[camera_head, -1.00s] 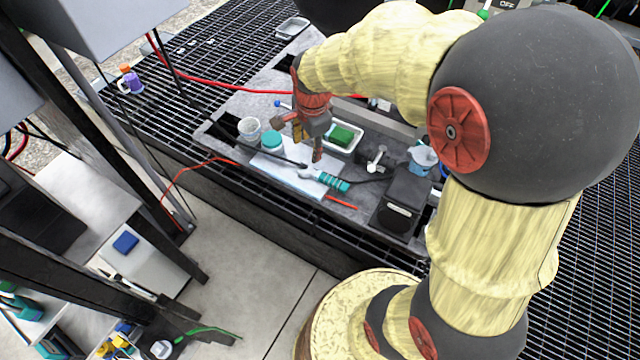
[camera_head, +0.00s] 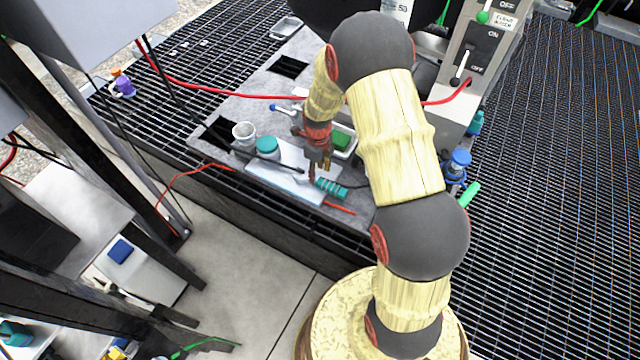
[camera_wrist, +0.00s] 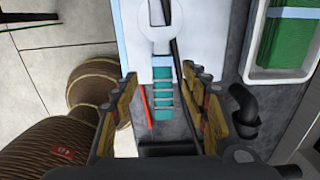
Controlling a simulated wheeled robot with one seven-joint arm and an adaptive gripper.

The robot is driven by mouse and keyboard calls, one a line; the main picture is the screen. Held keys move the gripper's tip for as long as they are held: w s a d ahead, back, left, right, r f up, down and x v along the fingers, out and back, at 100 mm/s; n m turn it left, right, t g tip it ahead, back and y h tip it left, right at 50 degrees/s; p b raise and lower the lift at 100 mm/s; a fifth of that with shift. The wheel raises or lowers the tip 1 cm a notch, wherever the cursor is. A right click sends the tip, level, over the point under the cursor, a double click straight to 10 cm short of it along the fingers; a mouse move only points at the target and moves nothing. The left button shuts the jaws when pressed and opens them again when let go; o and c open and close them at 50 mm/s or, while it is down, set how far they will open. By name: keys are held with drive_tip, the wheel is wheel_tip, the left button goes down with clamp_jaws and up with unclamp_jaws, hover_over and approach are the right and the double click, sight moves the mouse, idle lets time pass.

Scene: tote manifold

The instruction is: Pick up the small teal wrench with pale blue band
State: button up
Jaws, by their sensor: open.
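The small wrench has a teal handle with pale blue bands (camera_head: 330,187). Its grey-white jaw end shows at the top of the wrist view, with the banded handle (camera_wrist: 162,96) running down below it. It lies partly on a white board (camera_head: 265,177), with the handle reaching past the board's edge. My gripper (camera_head: 317,172) is open and empty, pointing down close to the wrench. In the head view it covers the wrench's jaw end. In the wrist view the open fingers (camera_wrist: 163,82) stand either side of the handle; the height above it is hard to tell.
A black cable (camera_wrist: 178,50) runs along the wrench's right side. A thin red rod (camera_wrist: 146,103) lies left of the handle. A white tray (camera_wrist: 282,75) with a green block is to the right. A white cup (camera_head: 243,133) and teal-lidded jar (camera_head: 267,146) stand left.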

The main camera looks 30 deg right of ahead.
sight(320, 181)
drive_tip(key=f, duration=0.1)
drive_tip(key=f+b, duration=0.1)
drive_tip(key=f, duration=0.2)
drive_tip(key=shift+d+f+b, duration=0.25)
drive_tip(key=shift+f+b, duration=0.05)
drive_tip(key=shift+b, duration=0.1)
drive_tip(key=shift+r, duration=0.1)
drive_tip(key=shift+c, duration=0.8)
clamp_jaws()
